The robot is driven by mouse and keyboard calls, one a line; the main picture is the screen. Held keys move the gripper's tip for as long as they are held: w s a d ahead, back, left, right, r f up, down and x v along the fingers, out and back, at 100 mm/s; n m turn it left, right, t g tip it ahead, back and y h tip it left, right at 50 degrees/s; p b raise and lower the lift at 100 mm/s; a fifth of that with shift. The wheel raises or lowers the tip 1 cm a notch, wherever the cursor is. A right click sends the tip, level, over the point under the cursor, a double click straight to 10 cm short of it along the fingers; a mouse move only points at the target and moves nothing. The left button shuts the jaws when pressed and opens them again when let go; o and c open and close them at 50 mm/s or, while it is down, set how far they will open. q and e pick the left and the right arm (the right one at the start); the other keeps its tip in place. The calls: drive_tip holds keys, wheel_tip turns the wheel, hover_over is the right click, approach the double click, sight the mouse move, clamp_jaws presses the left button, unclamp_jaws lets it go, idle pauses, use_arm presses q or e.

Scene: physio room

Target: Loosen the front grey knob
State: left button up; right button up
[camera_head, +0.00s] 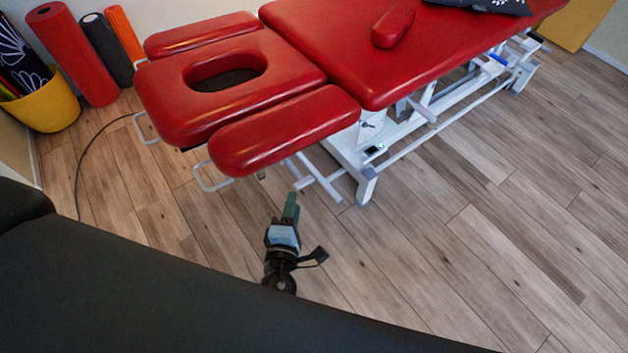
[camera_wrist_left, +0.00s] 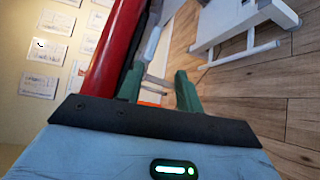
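The red treatment table (camera_head: 350,40) has a head section with a face-hole pad (camera_head: 170,105) and a front red arm pad (camera_head: 285,128). I cannot clearly make out the front grey knob; the pads hide most of the table's underside. My left gripper (camera_head: 291,207) is below the front arm pad in the head view, pointing toward the table. In the left wrist view its green fingers (camera_wrist_left: 160,90) are apart with nothing gripped. A pale rounded piece (camera_wrist_left: 152,42) shows beyond them beside the red pad; I cannot tell whether it is the knob. My right gripper is not in view.
White frame legs (camera_head: 366,188) stand right of the gripper. Wire loops (camera_head: 208,178) hang under the head section. A dark padded surface (camera_head: 130,290) fills the lower left. A yellow basket (camera_head: 50,108) and rolls stand at the back left. The wooden floor at right is clear.

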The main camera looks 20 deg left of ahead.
sight(304, 187)
use_arm(q)
drive_tip(key=m, duration=0.1)
drive_tip(key=w+d+r+m, duration=0.1)
drive_tip(key=shift+w+d+r+m+t, duration=0.1)
drive_tip(key=shift+d+r+m+t, duration=0.05)
drive_tip(key=shift+d+m+t, duration=0.15)
drive_tip(key=shift+w+a+f+b, duration=0.1)
drive_tip(key=shift+w+a+b, duration=0.1)
drive_tip(key=shift+w, duration=1.1)
drive_tip(key=shift+w+a+f+b, duration=0.1)
drive_tip(key=shift+w+a, duration=0.1)
drive_tip(key=shift+w, duration=1.05)
drive_tip(key=shift+w+a+f+b, duration=0.1)
drive_tip(key=shift+w+a+b, duration=0.1)
drive_tip(key=shift+w, duration=1.1)
clamp_jaws()
